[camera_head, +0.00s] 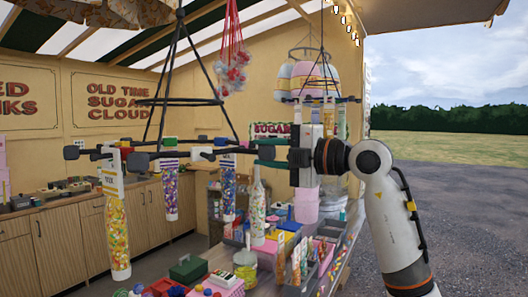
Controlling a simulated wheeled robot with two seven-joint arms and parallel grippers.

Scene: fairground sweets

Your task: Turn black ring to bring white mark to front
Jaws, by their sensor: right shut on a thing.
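A black ring (185,102) hangs on dark rods in the left half of the head view. Dark arms with square end knobs (71,153) spread out below it. Tubes of coloured sweets hang from them, among them a yellow-orange one (117,235) at front left and a blue-red one (170,192). White patches show at the front-left clip (112,170) and near the middle (201,153); I cannot tell which is the white mark. My right gripper (268,153) reaches in from the right and is shut on the ring's right side; its fingers partly hide the hold. My left gripper is out of view.
A pale tube (257,212) hangs just below my right gripper. A second hanging rack (320,98) with tubes is behind. A counter with a green box (188,269), a pink box (224,285) and sweet trays lies below. Wooden cabinets (60,240) stand at left.

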